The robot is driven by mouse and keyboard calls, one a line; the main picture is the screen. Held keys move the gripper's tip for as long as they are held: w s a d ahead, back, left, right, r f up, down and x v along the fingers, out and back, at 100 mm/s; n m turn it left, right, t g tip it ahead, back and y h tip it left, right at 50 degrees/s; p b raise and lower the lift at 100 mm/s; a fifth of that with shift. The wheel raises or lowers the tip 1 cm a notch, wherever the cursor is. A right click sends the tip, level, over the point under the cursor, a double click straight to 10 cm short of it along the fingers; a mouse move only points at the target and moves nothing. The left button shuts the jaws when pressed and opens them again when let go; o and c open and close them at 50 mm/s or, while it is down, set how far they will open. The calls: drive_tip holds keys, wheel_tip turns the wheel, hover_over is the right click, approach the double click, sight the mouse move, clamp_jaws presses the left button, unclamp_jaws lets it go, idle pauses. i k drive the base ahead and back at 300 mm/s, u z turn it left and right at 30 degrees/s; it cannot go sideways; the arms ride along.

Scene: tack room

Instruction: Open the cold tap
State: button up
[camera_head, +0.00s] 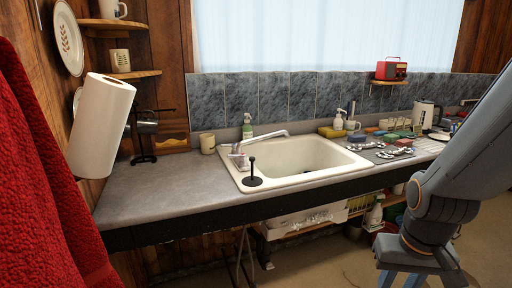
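A chrome tap (239,155) stands at the left rim of the white sink (300,158), with its long spout (265,136) reaching right over the basin. Its handle parts are small, and I cannot tell which is the cold one or how it is turned. A black upright rod with a knob and round base (252,172) stands on the front left rim, close to the tap. My arm fills the right side and runs out of the bottom edge. My gripper's fingertips do not show.
The grey counter (150,190) is clear left of the sink. A mug (207,143) and green bottle (247,127) stand behind the tap. Paper towels (100,125) and a red towel (45,180) hang at left. Several items crowd the right counter, including a kettle (424,115).

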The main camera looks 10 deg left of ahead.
sight(233, 146)
drive_tip(key=u, duration=0.45)
drive_tip(key=i, duration=0.5)
drive_tip(key=u, duration=0.4)
